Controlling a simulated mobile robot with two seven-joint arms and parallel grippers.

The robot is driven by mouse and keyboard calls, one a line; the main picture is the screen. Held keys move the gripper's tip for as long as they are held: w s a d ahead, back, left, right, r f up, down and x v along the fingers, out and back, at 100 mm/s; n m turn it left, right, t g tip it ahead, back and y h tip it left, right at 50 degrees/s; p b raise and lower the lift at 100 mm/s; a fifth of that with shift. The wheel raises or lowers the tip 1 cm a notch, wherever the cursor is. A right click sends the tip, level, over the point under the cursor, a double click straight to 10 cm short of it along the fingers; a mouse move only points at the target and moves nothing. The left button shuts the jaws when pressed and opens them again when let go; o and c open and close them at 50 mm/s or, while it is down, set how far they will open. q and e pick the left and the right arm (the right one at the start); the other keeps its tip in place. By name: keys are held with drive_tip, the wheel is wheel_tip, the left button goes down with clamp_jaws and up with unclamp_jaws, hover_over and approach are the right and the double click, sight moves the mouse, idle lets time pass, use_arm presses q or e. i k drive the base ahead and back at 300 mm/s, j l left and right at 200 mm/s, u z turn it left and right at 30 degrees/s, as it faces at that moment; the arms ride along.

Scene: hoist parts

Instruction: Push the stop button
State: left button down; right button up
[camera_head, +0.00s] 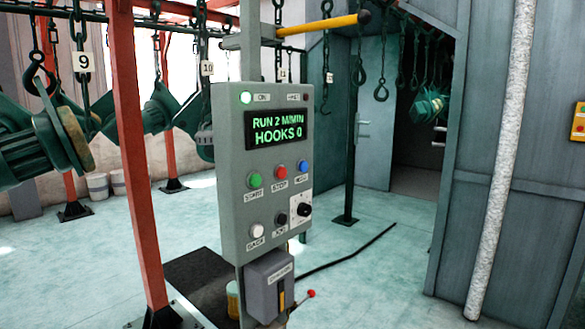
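The red stop button (280,171) sits in the middle of the upper button row on the grey control panel (229,175), above a label that reads STOP. A green START button (255,181) is to its left and a blue button (303,166) to its right. Neither of my grippers is in view, and nothing covers the stop button.
A white button (257,231), a black button (281,219) and a selector knob (304,209) sit lower on the panel. A grey box (268,287) is below it. A red post (136,160) and hanging green parts (40,150) are to the left. Open floor lies right.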

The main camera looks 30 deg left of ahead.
sight(282, 172)
drive_tip(key=i+l+u, duration=0.15)
drive_tip(key=i, duration=0.3)
drive_tip(key=i+l+u, duration=0.1)
drive_tip(key=i+l, duration=0.35)
